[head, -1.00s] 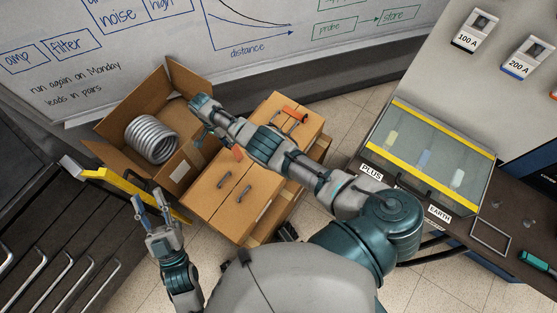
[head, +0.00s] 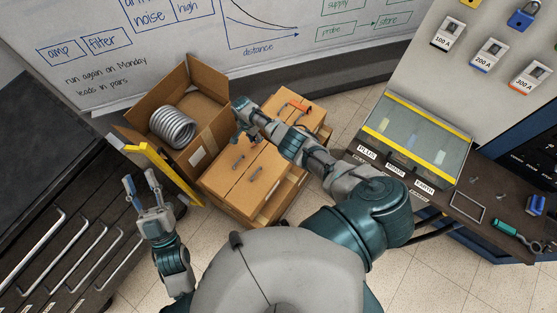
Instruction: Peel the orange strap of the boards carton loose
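A brown carton with dark handles (head: 232,188) stands on the floor in the middle, with a second carton part (head: 278,103) behind it. I cannot read which one is the boards carton. A short piece of orange strap (head: 299,106) shows on the rear top, beyond my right forearm. My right arm reaches across the cartons from the lower right. My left gripper (head: 142,183) is open and empty, left of the cartons, fingers pointing up.
An open cardboard box (head: 203,140) holds a grey coil (head: 172,128). Dark drawers (head: 60,230) lie to the left. A bench with a clear-lidded case (head: 415,135) stands to the right. A whiteboard (head: 300,25) is behind.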

